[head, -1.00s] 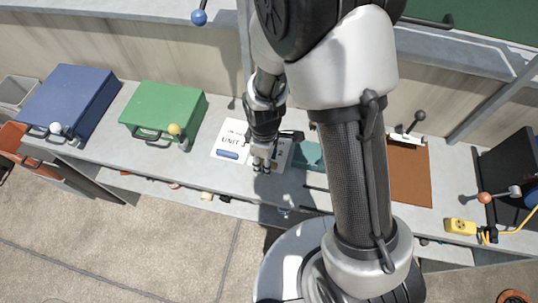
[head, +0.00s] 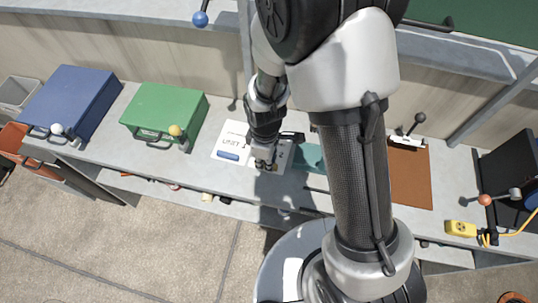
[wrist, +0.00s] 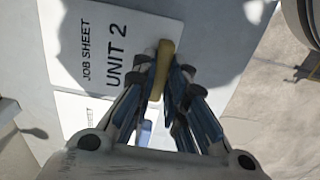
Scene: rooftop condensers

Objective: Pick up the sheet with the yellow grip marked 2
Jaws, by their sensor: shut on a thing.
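The white job sheet marked UNIT 2 (wrist: 98,48) lies flat on the grey bench top in the wrist view. Its yellow grip (wrist: 165,52) stands at the sheet's edge. My gripper (wrist: 166,82) is shut on this yellow grip, with a finger on each side. In the head view my gripper (head: 264,163) is low over the bench and hides most of the sheet. A second white job sheet (head: 231,140) with a blue grip (head: 228,156) lies close beside it on the left. That blue grip also shows partly between my fingers in the wrist view (wrist: 145,133).
A green case (head: 163,108) and a blue case (head: 70,95) stand left on the bench. A teal sheet (head: 309,157) lies right of my gripper, partly behind my arm. Farther right are a brown panel (head: 410,178) and a yellow socket box (head: 460,228).

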